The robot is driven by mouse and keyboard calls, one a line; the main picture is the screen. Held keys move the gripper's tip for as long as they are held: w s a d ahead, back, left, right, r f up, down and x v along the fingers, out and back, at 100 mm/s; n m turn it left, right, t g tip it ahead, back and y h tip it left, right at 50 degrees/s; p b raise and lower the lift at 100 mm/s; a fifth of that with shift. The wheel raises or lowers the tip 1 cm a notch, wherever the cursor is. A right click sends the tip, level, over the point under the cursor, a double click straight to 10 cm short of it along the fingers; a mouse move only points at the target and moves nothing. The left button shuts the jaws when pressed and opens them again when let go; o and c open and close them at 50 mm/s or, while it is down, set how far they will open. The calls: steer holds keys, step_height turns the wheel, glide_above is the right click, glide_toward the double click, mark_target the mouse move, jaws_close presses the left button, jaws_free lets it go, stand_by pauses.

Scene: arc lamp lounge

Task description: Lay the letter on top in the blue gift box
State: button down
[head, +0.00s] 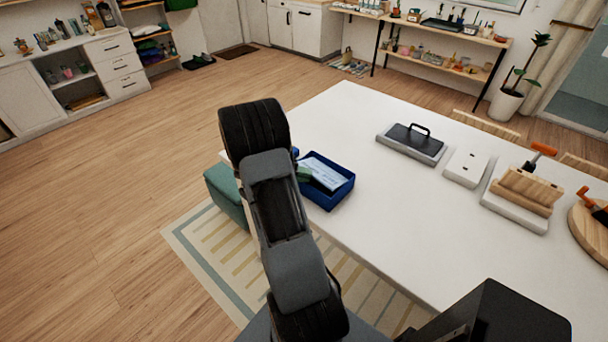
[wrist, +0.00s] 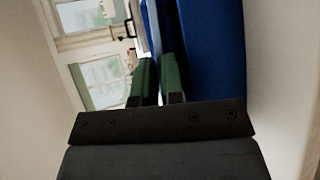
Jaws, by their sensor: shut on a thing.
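The blue gift box (head: 331,203) stands open on the white table near its left edge. The letter (head: 326,174), pale with printed lines, lies flat within the outline of the box; I cannot tell whether it touches what is beneath. My gripper (head: 304,174), with green fingertips, is at the letter's left end, largely hidden behind my arm. In the wrist view my gripper (wrist: 158,80) is shut on the letter, seen edge-on as a thin strip between the fingers. The blue box wall (wrist: 213,50) fills the area right of the fingers.
On the white table (head: 385,225) are a grey tray with a black handled lid (head: 413,140), a white plate (head: 465,167), a wooden holder on a white base (head: 527,190) and a round wooden board (head: 590,230). A green stool (head: 226,190) stands left of the table.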

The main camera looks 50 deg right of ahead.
steer(key=shift+f, duration=0.15)
steer(key=c, duration=1.5)
jaws_free()
steer(key=shift+f, duration=0.1)
